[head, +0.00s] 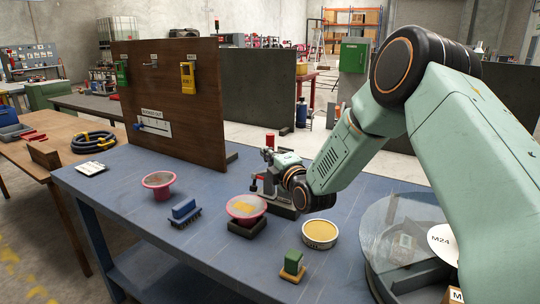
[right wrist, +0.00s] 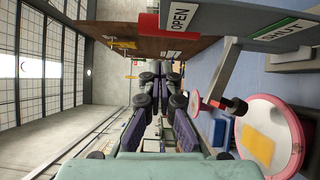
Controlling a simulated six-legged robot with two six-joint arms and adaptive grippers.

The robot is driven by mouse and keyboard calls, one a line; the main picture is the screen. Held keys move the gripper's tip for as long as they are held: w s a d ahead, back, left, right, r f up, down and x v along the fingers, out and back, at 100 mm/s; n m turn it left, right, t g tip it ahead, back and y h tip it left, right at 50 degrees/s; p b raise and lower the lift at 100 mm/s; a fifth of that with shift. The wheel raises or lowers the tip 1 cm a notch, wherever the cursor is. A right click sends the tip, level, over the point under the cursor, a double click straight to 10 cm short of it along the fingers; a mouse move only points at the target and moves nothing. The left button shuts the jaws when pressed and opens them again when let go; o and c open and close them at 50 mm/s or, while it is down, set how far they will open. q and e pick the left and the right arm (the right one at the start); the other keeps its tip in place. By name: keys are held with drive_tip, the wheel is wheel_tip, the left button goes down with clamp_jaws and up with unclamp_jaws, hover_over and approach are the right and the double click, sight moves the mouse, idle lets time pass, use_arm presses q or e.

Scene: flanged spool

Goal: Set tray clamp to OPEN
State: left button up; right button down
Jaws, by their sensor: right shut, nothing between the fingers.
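The tray clamp (head: 271,183) stands on the blue bench, partly hidden behind my right gripper. Its red handle end (right wrist: 150,25) lies beside the OPEN label (right wrist: 180,17) in the right wrist view; the SHUT label (right wrist: 284,31) is farther right. A grey clamp arm (right wrist: 222,75) with a black tip (right wrist: 237,106) reaches towards a pink round piece with a yellow patch (right wrist: 268,137). I cannot tell whether the tip touches it. My right gripper (head: 274,158) is by the clamp's upper part, its fingers (right wrist: 160,90) shut and empty, apart from the red handle. My left gripper is out of view.
A brown board (head: 175,85) rises behind. A clear round cover (head: 400,235) is at right.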

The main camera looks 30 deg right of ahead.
drive_tip(key=s+p, duration=0.1)
drive_tip(key=s, duration=0.9)
drive_tip(key=shift+a, duration=0.25)
